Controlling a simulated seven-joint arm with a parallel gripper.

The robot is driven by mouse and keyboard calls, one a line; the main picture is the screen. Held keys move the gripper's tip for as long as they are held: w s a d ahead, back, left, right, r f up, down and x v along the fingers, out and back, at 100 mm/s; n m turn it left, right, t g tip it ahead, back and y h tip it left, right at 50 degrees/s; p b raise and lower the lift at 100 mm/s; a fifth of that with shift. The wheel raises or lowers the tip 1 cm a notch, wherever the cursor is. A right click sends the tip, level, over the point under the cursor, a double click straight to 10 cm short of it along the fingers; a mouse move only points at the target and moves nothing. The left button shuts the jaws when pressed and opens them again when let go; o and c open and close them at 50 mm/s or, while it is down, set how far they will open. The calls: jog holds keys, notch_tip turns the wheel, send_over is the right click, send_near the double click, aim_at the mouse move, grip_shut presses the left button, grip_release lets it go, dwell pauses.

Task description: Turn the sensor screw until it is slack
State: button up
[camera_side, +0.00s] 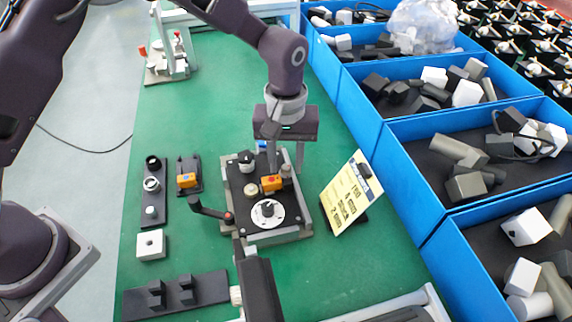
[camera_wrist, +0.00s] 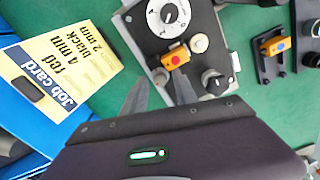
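A grey fixture plate with a black top (camera_side: 236,182) stands on the green mat. An orange sensor block (camera_side: 271,183) sits on it, also visible in the wrist view (camera_wrist: 175,57). A small grey knob (camera_side: 286,171) stands beside the sensor; I cannot tell whether it is the sensor screw. A white dial (camera_side: 280,213) with a black knob is in front, also in the wrist view (camera_wrist: 155,17). My gripper (camera_side: 285,158) is over the plate's back right part, fingers down and apart.
A cream knob (camera_side: 250,189) and a black knob (camera_side: 246,158) stand on the plate. A yellow job card (camera_side: 350,195) leans at its right. A second orange block (camera_side: 187,180) sits on a black holder at left. Blue bins (camera_side: 402,185) line the right.

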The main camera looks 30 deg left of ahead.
jog(key=m, duration=0.8)
jog(key=shift+m, duration=0.3)
grip_shut()
jog(key=n, duration=0.2)
jog(key=shift+n, duration=0.4)
grip_release()
jog(key=shift+r, duration=0.1)
